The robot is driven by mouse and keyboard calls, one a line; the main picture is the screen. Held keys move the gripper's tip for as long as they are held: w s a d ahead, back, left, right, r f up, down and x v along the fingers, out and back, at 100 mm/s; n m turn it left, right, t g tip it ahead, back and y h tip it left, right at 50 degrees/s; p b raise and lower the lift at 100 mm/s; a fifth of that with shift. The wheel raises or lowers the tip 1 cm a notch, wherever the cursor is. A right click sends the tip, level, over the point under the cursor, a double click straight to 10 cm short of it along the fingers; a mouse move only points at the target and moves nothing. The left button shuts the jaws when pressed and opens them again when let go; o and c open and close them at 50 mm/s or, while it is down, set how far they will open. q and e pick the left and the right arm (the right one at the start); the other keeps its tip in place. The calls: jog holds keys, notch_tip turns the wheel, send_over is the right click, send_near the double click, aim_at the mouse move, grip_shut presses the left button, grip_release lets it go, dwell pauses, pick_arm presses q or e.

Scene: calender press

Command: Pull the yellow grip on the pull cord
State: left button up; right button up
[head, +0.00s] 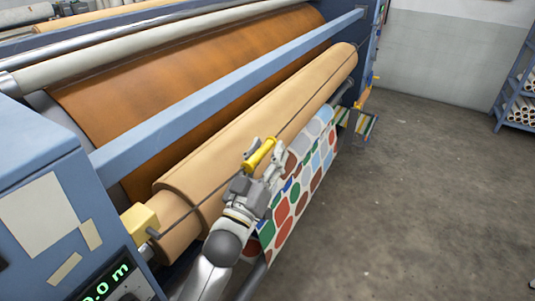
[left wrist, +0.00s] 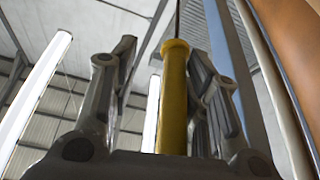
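The yellow grip (head: 260,153) sits on the dark pull cord (head: 301,114), which runs slantwise in front of the large tan roll. My left gripper (head: 259,166) is at the grip, with its fingers open. In the left wrist view the yellow grip (left wrist: 173,100) stands between the two fingers of my left gripper (left wrist: 165,75). It is close to the right finger, and a clear gap shows between it and the left finger. Whether the right finger touches it I cannot tell. My right gripper is in neither view.
The tan roll (head: 235,128) and a blue crossbar (head: 230,90) lie behind the cord. Patterned fabric (head: 290,205) hangs below my gripper. A yellow block (head: 140,220) is near the cord's lower left end. Open floor (head: 430,180) lies to the right.

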pick_arm(q)
jog(key=v, duration=1.2)
dwell(0.3)
